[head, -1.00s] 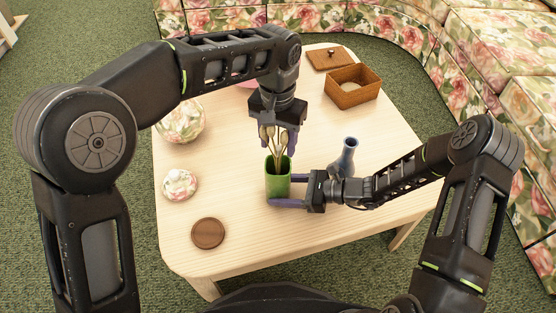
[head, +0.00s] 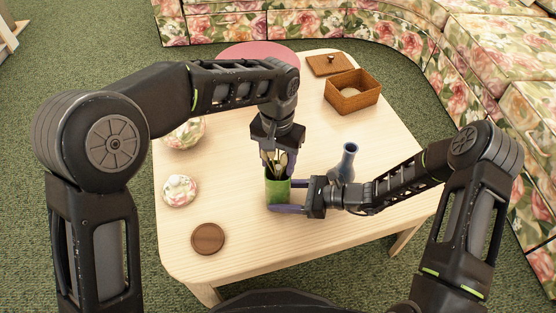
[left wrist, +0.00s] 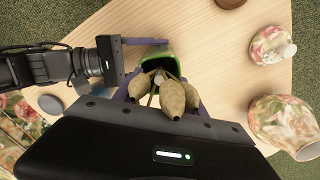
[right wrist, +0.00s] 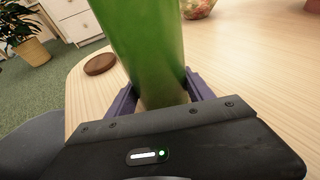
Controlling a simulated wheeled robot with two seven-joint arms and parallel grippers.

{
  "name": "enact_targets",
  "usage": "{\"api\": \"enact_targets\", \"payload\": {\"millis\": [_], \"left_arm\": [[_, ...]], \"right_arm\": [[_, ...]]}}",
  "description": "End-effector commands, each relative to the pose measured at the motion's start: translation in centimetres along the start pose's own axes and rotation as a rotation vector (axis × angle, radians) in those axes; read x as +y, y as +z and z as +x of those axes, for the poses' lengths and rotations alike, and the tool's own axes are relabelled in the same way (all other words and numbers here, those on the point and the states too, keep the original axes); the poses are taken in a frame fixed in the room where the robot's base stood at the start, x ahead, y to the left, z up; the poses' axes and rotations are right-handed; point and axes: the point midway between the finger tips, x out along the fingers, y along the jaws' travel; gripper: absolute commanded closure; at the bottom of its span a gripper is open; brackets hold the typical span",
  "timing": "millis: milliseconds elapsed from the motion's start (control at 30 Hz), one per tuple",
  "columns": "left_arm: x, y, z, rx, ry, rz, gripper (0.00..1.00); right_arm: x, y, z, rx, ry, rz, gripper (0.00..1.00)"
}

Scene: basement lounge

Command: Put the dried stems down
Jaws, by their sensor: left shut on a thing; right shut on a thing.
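The dried stems (head: 281,160), with tan pod heads, stand with their lower ends inside the green vase (head: 278,193). My left gripper (head: 275,162) is shut on the stems just above the vase, pointing down. In the left wrist view the pod heads (left wrist: 172,97) sit between its fingers, in front of the green rim (left wrist: 157,58). My right gripper (head: 284,197) is shut on the vase from the right side, low down. In the right wrist view the vase (right wrist: 145,45) stands between its fingers. The stem bottoms are hidden inside the vase.
A blue bottle vase (head: 347,162) stands close to my right gripper. A wooden box (head: 352,103) and its lid (head: 330,64) are at the back right.

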Motion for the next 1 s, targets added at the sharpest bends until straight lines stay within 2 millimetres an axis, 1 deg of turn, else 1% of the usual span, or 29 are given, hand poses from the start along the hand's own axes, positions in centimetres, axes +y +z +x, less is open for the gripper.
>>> {"api": "enact_targets", "payload": {"millis": [100, 133, 400, 633, 767, 867, 1000], "left_arm": [[0.0, 0.0, 0.3, 0.0, 0.0, 0.0, 0.9], [0.0, 0.0, 0.3, 0.0, 0.0, 0.0, 0.51], [0.0, 0.0, 0.3, 0.0, 0.0, 0.0, 0.3], [0.0, 0.0, 0.2, 0.0, 0.0, 0.0, 0.3], [0.0, 0.0, -0.3, 0.001, 0.0, 0.0, 0.3], [0.0, -0.1, -1.3, 0.004, 0.0, -0.001, 0.3], [0.0, -0.1, -3.7, 0.005, -0.001, -0.001, 0.3]], "right_arm": [[0.0, 0.0, 0.0, 0.0, 0.0, 0.0, 0.75], [0.0, 0.0, 0.0, 0.0, 0.0, 0.0, 0.75], [0.0, 0.0, 0.0, 0.0, 0.0, 0.0, 0.75], [0.0, 0.0, 0.0, 0.0, 0.0, 0.0, 0.75], [0.0, 0.0, 0.0, 0.0, 0.0, 0.0, 0.75], [0.0, 0.0, 0.0, 0.0, 0.0, 0.0, 0.75], [0.0, 0.0, 0.0, 0.0, 0.0, 0.0, 0.75]]}}
